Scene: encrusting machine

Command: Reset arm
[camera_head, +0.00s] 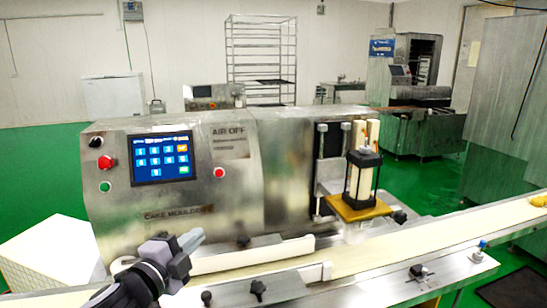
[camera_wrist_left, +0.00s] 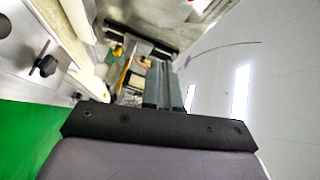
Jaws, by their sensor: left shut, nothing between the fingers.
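My left gripper (camera_head: 190,238) comes in from the lower left in the head view. Its fingers are together and empty, in front of the lower left part of the cake moulder machine (camera_head: 285,165). The machine is a metal box with a blue touch screen (camera_head: 162,158). In the left wrist view, the gripper's closed fingers (camera_wrist_left: 159,75) point away from the camera, with part of the machine and its belt beyond them. I cannot tell from the frames whether the fingertips touch anything. My right gripper shows in neither view.
A pale conveyor belt (camera_head: 420,243) runs along the machine's front. A pressing unit (camera_head: 362,178) on a yellow plate stands over it. A red button (camera_head: 106,162) and a green button (camera_head: 105,187) sit left of the screen. A white box (camera_head: 48,255) stands at the left.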

